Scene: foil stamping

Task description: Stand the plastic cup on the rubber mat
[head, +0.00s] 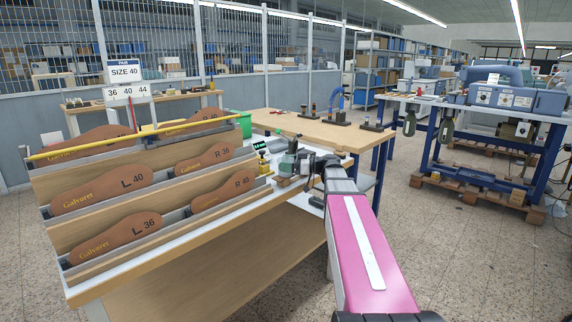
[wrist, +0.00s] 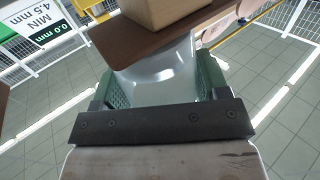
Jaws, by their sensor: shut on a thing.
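A pale, translucent plastic cup (wrist: 160,76) sits between the two green-padded fingers of my gripper (wrist: 163,92) in the wrist view. The fingers press on it from both sides, so my gripper is shut on it. Its far end is hidden behind a brown sole-like sheet, and I cannot tell which way up it is. In the head view my gripper (head: 296,162) is over the right end of the near workbench, and the cup is too small to make out there. I cannot pick out the rubber mat in either view.
The near workbench (head: 165,241) carries a slotted wooden rack (head: 110,205) of brown soles with a yellow bar across it.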

